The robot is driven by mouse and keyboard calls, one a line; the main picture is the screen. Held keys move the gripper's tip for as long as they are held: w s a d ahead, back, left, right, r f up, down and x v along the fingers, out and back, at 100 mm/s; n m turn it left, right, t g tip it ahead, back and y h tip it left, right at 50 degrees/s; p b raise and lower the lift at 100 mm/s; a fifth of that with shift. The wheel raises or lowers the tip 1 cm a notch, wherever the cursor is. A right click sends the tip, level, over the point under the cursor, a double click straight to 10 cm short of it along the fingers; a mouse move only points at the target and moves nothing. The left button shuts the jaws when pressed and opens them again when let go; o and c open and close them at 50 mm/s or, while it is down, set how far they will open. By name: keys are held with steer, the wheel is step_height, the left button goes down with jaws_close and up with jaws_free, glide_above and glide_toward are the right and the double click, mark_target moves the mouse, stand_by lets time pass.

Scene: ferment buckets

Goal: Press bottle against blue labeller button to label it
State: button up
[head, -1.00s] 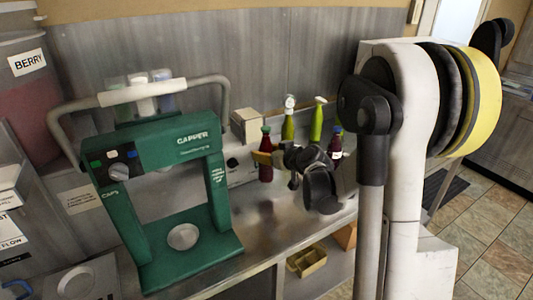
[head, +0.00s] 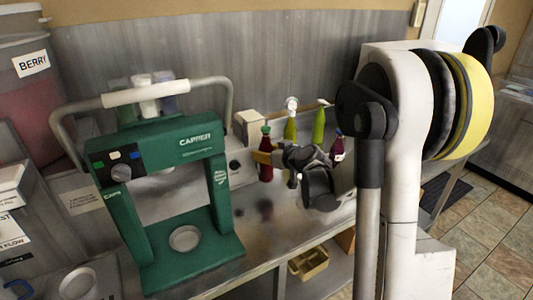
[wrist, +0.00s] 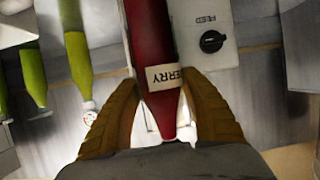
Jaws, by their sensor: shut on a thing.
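My gripper (wrist: 160,115) is shut on a dark red bottle (wrist: 175,45), with one tan finger on each side of its neck. The bottle carries a white label whose visible letters read "ERRY". In the wrist view the labeller (wrist: 205,30) shows a black knob beside and behind the bottle. I cannot tell whether bottle and labeller touch. The blue labeller button is not visible.
The green capper (head: 165,150) stands left on the steel counter (head: 265,235). Two green bottles (head: 318,127) and another red bottle (head: 337,147) stand at the back by the wall. A small cream box (head: 248,122) sits near the labeller. Bare counter lies right of the capper.

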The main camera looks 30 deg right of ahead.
steer(key=shift+s, duration=0.1)
stand_by(0.4)
steer(key=shift+s+d, duration=0.1)
steer(key=shift+s, duration=2.3)
steer(key=p+v, duration=0.2)
steer(key=v, duration=0.6)
steer(key=shift+s, duration=0.3)
